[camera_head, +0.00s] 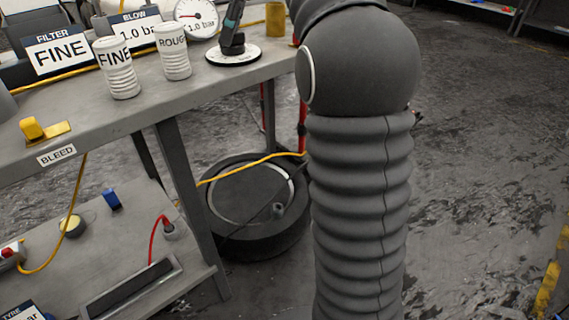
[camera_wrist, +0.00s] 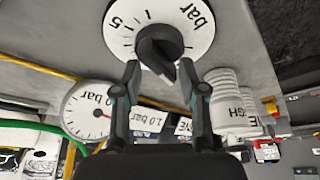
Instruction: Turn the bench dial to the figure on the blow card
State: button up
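The bench dial (camera_head: 248,57) is a white disc with a black knob, at the right end of the bench top. In the wrist view the dial face (camera_wrist: 198,45) shows "1", "5" and "bar", with the knob (camera_wrist: 158,46) in the middle; which figure it points to I cannot tell. The blow card (camera_head: 138,33) reads "BLOW 1.0 bar"; it also shows upside down in the wrist view (camera_wrist: 147,122). My gripper (camera_wrist: 159,67) is open, its fingertips apart on either side of the knob's near end. In the head view my gripper (camera_head: 234,30) stands over the dial.
A round gauge (camera_head: 196,17) stands behind the dial. Canisters marked FINE (camera_head: 118,68) and ROUGH (camera_head: 174,55) stand left of it. A FILTER card (camera_head: 58,50) reads "FINE". A yellow bleed lever (camera_head: 42,130) is at the front edge. A yellow hose runs along the bench.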

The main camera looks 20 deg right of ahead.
jog(key=m+t+h, duration=0.1)
jog(key=m, duration=0.2)
jog(key=m+t, duration=0.1)
jog(key=m, duration=0.2)
jog(key=shift+m+h, duration=0.3)
jog(key=shift+h, duration=0.1)
jog(key=m+h, duration=0.1)
jog(key=m, duration=0.2)
jog(key=m+h, duration=0.1)
jog(key=m, duration=0.2)
jog(key=shift+w+m+t, duration=0.1)
jog(key=shift+m+t, duration=0.2)
jog(key=v, duration=1.3)
jog(key=s+f, duration=1.1)
jog(key=f, duration=0.3)
jog(key=s+f+t, duration=0.1)
jog(key=s+f, duration=1.1)
jog(key=f, duration=0.2)
jog(key=shift+s+f, duration=0.15)
jog(key=shift+f, duration=0.1)
